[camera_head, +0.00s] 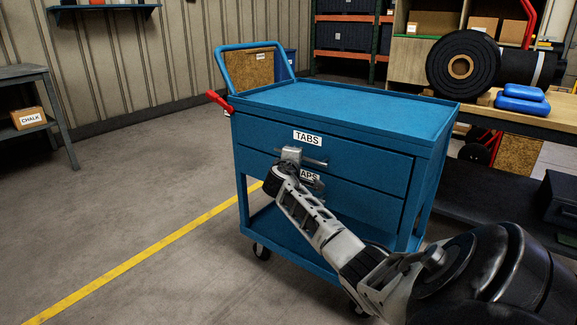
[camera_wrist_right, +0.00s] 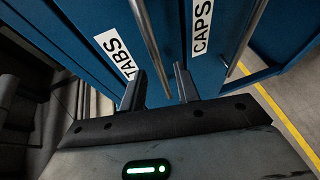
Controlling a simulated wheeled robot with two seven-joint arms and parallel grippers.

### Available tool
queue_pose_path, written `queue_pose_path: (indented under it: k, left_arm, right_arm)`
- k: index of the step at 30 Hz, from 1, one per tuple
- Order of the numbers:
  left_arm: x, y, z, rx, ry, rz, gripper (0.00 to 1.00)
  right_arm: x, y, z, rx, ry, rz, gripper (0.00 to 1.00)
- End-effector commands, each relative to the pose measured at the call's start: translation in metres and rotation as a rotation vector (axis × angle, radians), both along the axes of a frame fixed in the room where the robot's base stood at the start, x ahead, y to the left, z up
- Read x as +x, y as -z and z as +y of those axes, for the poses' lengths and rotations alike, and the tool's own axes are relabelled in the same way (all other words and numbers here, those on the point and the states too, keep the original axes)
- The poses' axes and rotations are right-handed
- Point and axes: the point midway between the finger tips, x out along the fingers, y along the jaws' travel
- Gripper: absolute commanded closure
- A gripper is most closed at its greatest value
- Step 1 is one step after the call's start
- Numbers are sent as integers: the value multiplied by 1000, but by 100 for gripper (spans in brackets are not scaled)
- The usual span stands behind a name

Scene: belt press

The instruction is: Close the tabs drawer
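The blue tabs drawer (camera_head: 360,155) is the upper drawer of a blue cart, with a white TABS label and a metal bar handle (camera_head: 316,163). Its front looks about level with the cart face; I cannot tell if a small gap remains. My right gripper (camera_head: 290,155) is at the handle, in front of the drawer. In the right wrist view the gripper (camera_wrist_right: 158,88) has its two fingers apart, with the handle bar (camera_wrist_right: 150,40) running between them; contact is not clear. The TABS label (camera_wrist_right: 117,54) shows beside the fingers. My left gripper is out of view.
The caps drawer (camera_head: 370,195) lies just below, its label partly hidden by my right arm. The cart top (camera_head: 340,105) is empty. A workbench (camera_head: 510,115) with a black roll (camera_head: 440,65) stands at the right. Open floor lies left of the cart.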

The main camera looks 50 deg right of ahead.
Motion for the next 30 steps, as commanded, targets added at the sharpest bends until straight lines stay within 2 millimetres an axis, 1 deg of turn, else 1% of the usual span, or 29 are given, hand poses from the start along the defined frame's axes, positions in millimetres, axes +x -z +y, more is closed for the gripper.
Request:
queue_pose_path:
  k: [1,3,9,12,15,18,21,30]
  left_arm:
    - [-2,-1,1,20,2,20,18]
    - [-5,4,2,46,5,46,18]
    - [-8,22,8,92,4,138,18]
    - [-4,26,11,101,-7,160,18]
    - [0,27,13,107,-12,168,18]
    - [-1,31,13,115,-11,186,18]
    - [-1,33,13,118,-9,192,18]
    - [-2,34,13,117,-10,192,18]
  right_arm:
    - [-5,-6,13,0,-4,1,68]
    - [-11,-9,29,1,-6,0,68]
    - [-31,-17,72,2,-3,0,68]
    - [-38,-20,88,2,-2,0,68]
    - [-43,-21,101,2,-2,0,68]
    - [-46,-23,109,0,-2,0,68]
    - [-48,-23,112,0,0,0,68]
    - [-48,-23,113,0,0,0,68]
